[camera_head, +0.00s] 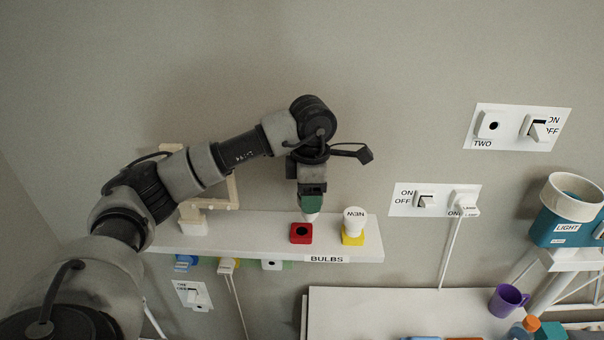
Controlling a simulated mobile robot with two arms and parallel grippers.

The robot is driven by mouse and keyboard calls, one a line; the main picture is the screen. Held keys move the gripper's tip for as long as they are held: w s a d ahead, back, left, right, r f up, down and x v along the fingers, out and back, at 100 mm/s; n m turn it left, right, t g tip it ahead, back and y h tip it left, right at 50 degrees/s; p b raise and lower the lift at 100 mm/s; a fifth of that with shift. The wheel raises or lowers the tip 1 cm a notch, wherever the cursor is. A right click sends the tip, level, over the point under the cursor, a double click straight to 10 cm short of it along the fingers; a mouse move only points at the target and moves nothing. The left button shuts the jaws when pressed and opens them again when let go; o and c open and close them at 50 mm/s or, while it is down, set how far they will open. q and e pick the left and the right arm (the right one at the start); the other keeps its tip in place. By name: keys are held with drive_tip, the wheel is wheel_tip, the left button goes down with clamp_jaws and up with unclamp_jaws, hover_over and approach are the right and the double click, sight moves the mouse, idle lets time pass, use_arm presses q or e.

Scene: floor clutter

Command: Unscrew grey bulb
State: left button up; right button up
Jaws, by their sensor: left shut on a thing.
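My left gripper (311,200) comes down over the shelf (260,228) labelled BULBS, with its green-tipped fingers shut on a pale grey bulb. Only the bulb's pale lower end (311,216) shows below the fingers; the rest is hidden by the gripper. It appears just above and behind a red socket block (301,233), whose dark round hole is uncovered. A white bulb (354,219) marked NEW stands upright on a yellow socket block (353,239), right of the red one. My right gripper is out of view.
A wooden frame stand (194,215) is at the shelf's left. Wall plates with switches (434,201) and an outlet (517,127) are to the right. A table (400,312) with a purple mug (508,299) is below. A blue LIGHT container (570,210) stands at right.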

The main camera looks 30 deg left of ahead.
use_arm(q)
drive_tip(key=n, duration=0.1)
drive_tip(key=a+n, duration=0.1)
drive_tip(key=a+r+n, duration=0.1)
drive_tip(key=shift+w+n, duration=0.35)
drive_tip(key=shift+n, duration=0.05)
drive_tip(key=shift+a+r+n, duration=0.2)
drive_tip(key=shift+a+n, duration=0.2)
drive_tip(key=shift+n, duration=0.3)
drive_tip(key=shift+w, duration=0.1)
drive_tip(key=shift+f+b, duration=1.95)
drive_tip(key=shift+f, duration=1)
